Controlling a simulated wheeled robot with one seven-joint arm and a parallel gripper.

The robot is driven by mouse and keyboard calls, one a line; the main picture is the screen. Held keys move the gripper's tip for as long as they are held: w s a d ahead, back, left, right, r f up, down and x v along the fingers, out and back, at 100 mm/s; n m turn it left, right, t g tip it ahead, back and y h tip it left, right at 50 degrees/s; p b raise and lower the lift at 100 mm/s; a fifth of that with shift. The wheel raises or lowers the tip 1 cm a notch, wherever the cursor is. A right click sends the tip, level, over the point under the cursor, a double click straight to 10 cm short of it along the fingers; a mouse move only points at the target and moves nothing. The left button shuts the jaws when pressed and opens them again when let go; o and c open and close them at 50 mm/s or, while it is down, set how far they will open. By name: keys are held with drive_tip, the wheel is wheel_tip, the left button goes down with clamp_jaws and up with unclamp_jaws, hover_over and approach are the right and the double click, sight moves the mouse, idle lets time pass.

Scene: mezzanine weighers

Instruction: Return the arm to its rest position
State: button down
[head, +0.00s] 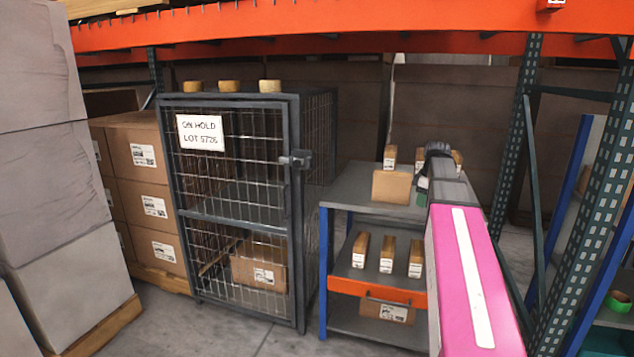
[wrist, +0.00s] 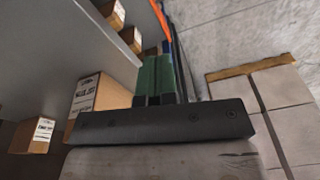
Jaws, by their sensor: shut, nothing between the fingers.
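My arm (head: 468,270), pink with a white stripe, reaches forward from the lower right of the head view over the right side of a small shelf unit. Its far end is at the height of the unit's top shelf (head: 350,185). My gripper shows in the wrist view (wrist: 158,78) as green fingers, close together and empty, beyond a dark bar. In the head view the fingers are mostly hidden by the arm. A labelled carton (wrist: 97,108) is just left of the fingers in the wrist view; I cannot tell whether they touch.
A wire cage (head: 238,205) marked ON HOLD stands left of the unit. Small cartons (head: 387,253) stand on the unit's middle shelf. An orange beam (head: 300,30) crosses overhead. A green upright (head: 595,190) stands close right of my arm. Stacked boxes (head: 50,150) fill the left.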

drive_tip(key=s+a+f+m, duration=0.4)
drive_tip(key=s+a+f, duration=0.1)
drive_tip(key=f, duration=0.5)
drive_tip(key=s+a+f+m+h, duration=0.1)
drive_tip(key=s+a+f+m, duration=0.3)
drive_tip(key=f, duration=0.6)
drive_tip(key=s+a+f+m, duration=0.4)
drive_tip(key=s+a+f, duration=0.4)
drive_tip(key=f, duration=0.3)
drive_tip(key=shift+s+h, duration=0.3)
drive_tip(key=shift+s, duration=0.5)
drive_tip(key=shift+a+f, duration=0.1)
